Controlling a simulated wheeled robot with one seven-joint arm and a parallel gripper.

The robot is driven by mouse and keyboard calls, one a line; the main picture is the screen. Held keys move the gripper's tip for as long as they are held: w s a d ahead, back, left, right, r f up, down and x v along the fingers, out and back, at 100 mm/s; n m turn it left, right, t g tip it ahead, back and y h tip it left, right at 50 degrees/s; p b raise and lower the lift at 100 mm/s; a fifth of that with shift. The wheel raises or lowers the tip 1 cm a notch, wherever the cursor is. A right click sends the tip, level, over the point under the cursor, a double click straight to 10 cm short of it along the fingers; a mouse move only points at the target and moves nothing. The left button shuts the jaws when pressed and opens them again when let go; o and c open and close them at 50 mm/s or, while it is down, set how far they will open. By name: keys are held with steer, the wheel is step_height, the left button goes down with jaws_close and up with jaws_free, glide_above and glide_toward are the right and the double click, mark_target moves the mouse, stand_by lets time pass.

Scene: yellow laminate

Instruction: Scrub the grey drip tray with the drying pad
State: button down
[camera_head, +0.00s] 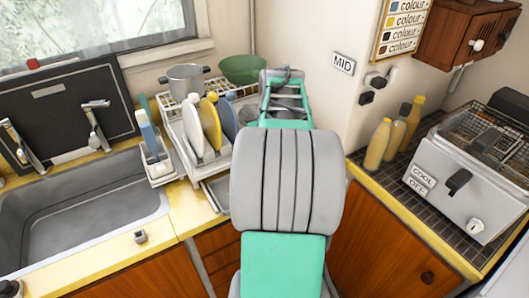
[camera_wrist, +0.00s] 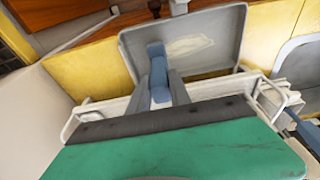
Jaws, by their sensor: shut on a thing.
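The grey drip tray (camera_wrist: 208,25) lies on the yellow counter in the wrist view, with a pale whitish smear on its surface. In the head view, part of the tray (camera_head: 217,195) shows below the rack; my arm covers the rest. My gripper (camera_wrist: 160,82) is shut on the blue drying pad (camera_wrist: 156,56), which reaches over the tray's near part. I cannot tell whether the pad touches the tray. The gripper's fingers and the pad are hidden behind my arm in the head view.
A white dish rack (camera_head: 197,153) with plates, a pot (camera_head: 186,80) and a green bowl (camera_head: 242,69) stands close to my arm. The sink (camera_head: 80,215) and a caddy with a brush (camera_head: 157,170) are at left. Bottles (camera_head: 379,145) and a fryer (camera_head: 465,180) stand at right.

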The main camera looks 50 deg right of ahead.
steer(key=shift+f+b, duration=0.5)
steer(key=shift+f, duration=0.1)
stand_by(0.5)
steer(key=shift+r, duration=0.1)
steer(key=shift+w+a+b, duration=0.15)
steer(key=shift+w+a, duration=0.1)
steer(key=shift+a, duration=0.65)
steer(key=shift+w+a+b, duration=0.15)
steer(key=shift+w+a, duration=0.1)
steer(key=shift+a, duration=0.6)
steer(key=shift+w+a+f+b, duration=0.15)
steer(key=shift+w+a, duration=0.1)
steer(key=shift+a, duration=0.65)
steer(key=shift+w+a+f+b, duration=0.1)
steer(key=shift+w+a+b, duration=0.1)
steer(key=shift+a, duration=0.65)
